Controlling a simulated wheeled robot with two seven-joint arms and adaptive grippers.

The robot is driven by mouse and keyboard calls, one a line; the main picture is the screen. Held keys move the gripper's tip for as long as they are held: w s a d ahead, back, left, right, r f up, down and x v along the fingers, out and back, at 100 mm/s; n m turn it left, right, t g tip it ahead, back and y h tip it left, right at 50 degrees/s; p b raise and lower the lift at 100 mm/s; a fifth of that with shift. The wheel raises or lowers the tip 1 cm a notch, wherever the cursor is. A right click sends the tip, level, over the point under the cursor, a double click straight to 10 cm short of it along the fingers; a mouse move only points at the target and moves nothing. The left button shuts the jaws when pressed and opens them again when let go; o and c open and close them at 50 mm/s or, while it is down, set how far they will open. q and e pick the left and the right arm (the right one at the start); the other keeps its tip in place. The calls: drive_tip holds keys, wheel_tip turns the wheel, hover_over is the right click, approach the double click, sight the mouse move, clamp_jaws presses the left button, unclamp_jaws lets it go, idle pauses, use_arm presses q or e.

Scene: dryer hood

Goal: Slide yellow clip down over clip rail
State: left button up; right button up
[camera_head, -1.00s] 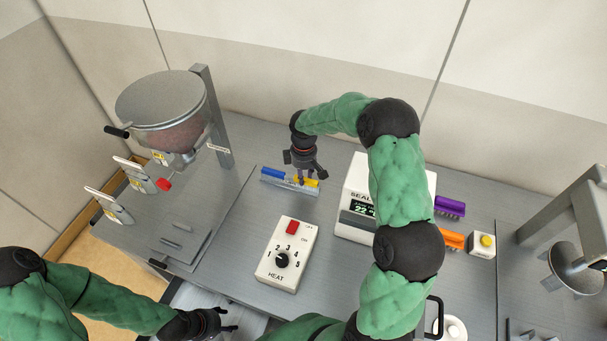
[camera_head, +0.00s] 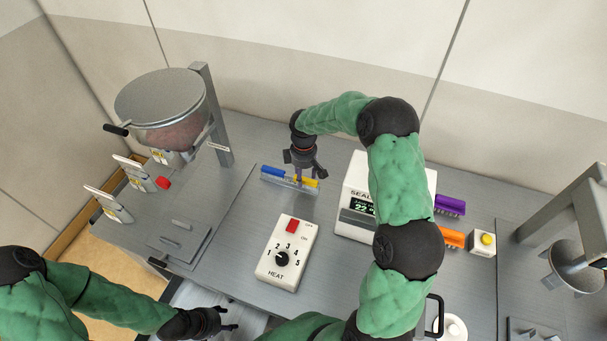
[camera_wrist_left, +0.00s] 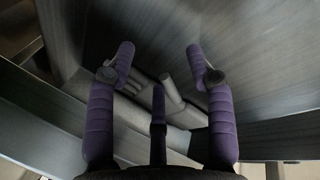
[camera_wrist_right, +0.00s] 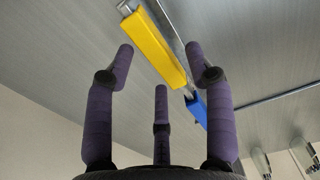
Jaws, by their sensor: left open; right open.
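The yellow clip (camera_head: 312,182) sits at the right end of a metal clip rail (camera_head: 290,184) on the bench, with a blue clip (camera_head: 272,172) at the left end. In the right wrist view the yellow clip (camera_wrist_right: 153,46) lies along the rail, and part of the blue clip (camera_wrist_right: 197,108) shows beyond it. My right gripper (camera_head: 306,178) is open and empty, just above the rail near the yellow clip; its fingers (camera_wrist_right: 162,62) stand apart on either side of the clip's line. Contact cannot be told. My left gripper (camera_head: 232,318) is open and empty, low near the bench's front edge.
A heat control box (camera_head: 288,254) stands in front of the rail. The sealer (camera_head: 352,230) is to its right, partly behind my right arm. Purple (camera_head: 450,205) and orange (camera_head: 452,239) clips lie farther right. A hopper (camera_head: 160,110) stands left.

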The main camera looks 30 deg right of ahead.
wheel_tip(320, 180, up, 12)
idle(0.5)
